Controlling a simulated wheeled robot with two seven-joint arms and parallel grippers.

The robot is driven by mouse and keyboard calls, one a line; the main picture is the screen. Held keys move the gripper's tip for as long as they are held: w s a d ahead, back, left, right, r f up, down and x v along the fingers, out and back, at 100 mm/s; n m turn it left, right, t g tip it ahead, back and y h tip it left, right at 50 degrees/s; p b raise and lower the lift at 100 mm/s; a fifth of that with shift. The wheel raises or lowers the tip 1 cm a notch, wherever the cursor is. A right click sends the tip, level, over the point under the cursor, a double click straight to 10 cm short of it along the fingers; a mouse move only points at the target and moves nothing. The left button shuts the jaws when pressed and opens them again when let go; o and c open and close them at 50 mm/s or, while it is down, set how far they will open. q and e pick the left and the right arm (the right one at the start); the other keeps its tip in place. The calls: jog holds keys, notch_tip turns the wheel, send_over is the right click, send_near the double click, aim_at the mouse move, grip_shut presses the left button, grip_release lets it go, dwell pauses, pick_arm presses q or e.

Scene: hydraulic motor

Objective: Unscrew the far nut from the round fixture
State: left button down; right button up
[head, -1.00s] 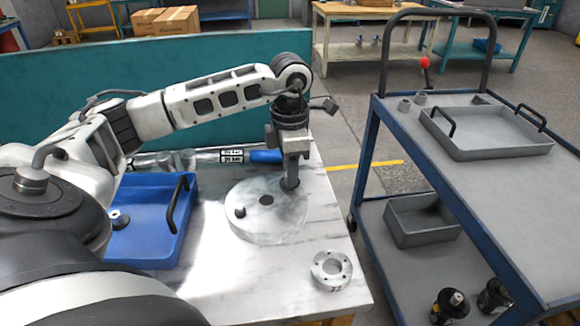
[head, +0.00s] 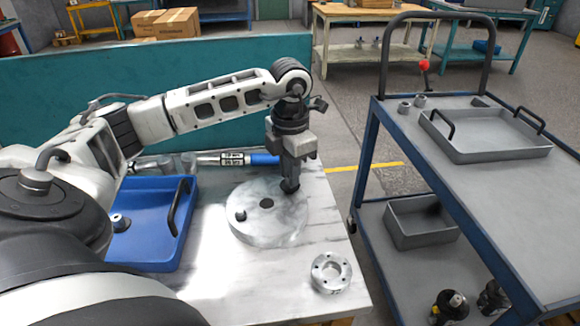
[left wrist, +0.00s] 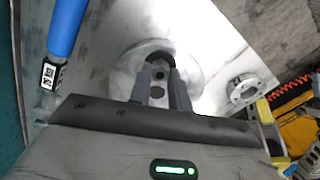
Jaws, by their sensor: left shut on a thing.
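The round fixture (head: 262,222) is a grey metal disc lying on the marble-topped table, with a dark hole in its middle. The near nut (head: 240,215) is a small dark piece on its left side. My left gripper (head: 290,186) points straight down at the disc's far right edge. It is shut on the far nut, which its fingers mostly hide. In the left wrist view the fingers (left wrist: 160,85) close over a dark piece (left wrist: 160,60) in front of the disc (left wrist: 195,70). My right gripper is not in view.
A blue tray (head: 132,250) with a dark handle stands left of the disc. A flanged metal ring (head: 331,272) lies at the table's front right. A blue-handled tool (head: 262,159) lies behind. A blue cart (head: 480,190) with a grey tray stands to the right.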

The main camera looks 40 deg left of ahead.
pick_arm(q)
jog(key=shift+n, duration=1)
jog(key=n+p, duration=0.1)
jog(key=n, duration=0.2)
jog(key=shift+r, duration=0.1)
jog(key=shift+n, duration=0.8)
jog(key=c, duration=1.5)
grip_release()
